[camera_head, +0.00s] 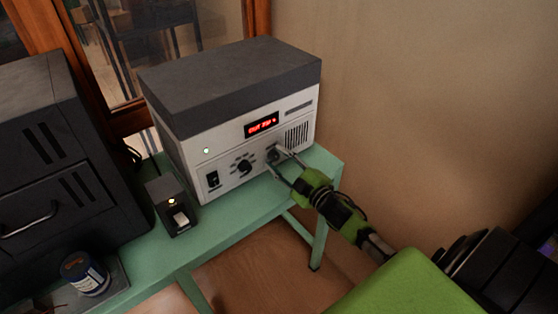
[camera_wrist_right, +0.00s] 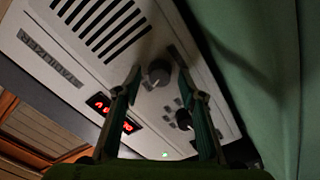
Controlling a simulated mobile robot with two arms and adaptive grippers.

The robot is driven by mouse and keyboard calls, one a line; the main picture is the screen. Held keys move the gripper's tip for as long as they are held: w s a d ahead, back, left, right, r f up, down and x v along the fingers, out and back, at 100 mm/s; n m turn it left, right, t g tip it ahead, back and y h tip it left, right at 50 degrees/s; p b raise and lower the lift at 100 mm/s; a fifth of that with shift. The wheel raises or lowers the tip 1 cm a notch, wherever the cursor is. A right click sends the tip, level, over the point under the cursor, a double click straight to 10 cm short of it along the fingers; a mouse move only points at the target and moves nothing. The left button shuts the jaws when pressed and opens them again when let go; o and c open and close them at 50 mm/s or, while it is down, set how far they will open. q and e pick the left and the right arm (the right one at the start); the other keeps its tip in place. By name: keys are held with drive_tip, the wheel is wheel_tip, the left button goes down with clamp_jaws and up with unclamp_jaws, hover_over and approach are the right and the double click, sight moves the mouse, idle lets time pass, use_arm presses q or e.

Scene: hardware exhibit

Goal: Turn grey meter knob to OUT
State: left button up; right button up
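The meter (camera_head: 228,139) is a white-fronted box with a dark grey top, standing on the green table. My left gripper is out of view.
A small dark switch box (camera_head: 172,206) with a lit lamp stands left of the meter. A blue can (camera_head: 84,273) and a large black cabinet (camera_head: 50,150) are further left. The green table (camera_head: 226,231) is narrow in front of the meter. A bare wall rises at right.

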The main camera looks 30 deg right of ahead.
drive_tip(key=s, duration=1.2)
drive_tip(key=shift+d, duration=0.45)
drive_tip(key=s+a+f+m+g+h, duration=0.1)
drive_tip(key=s+f+m+g, duration=0.3)
drive_tip(key=f, duration=0.8)
drive_tip(key=s+a+f+g+h, duration=0.15)
drive_tip(key=s+f, duration=0.35)
drive_tip(key=f, duration=0.7)
drive_tip(key=s+f+m+g, duration=0.25)
drive_tip(key=s+f, duration=0.25)
drive_tip(key=f, duration=0.6)
drive_tip(key=s+a+f+g, duration=0.3)
drive_tip(key=s+a+f, duration=0.1)
drive_tip(key=s, duration=0.4)
drive_tip(key=s+a+f+m+g, duration=0.1)
drive_tip(key=s+a+f+g, duration=0.2)
drive_tip(key=s+f, duration=0.4)
drive_tip(key=s+a+f+m+g, duration=0.1)
drive_tip(key=s+a+f+g, duration=0.2)
drive_tip(key=s, duration=0.8)
wheel_tip(320, 180, down, 3)
drive_tip(key=shift+a+r+y, duration=0.2)
drive_tip(key=shift+a+y, duration=0.25)
drive_tip(key=shift+a, duration=0.8)
drive_tip(key=shift+s, duration=0.1)
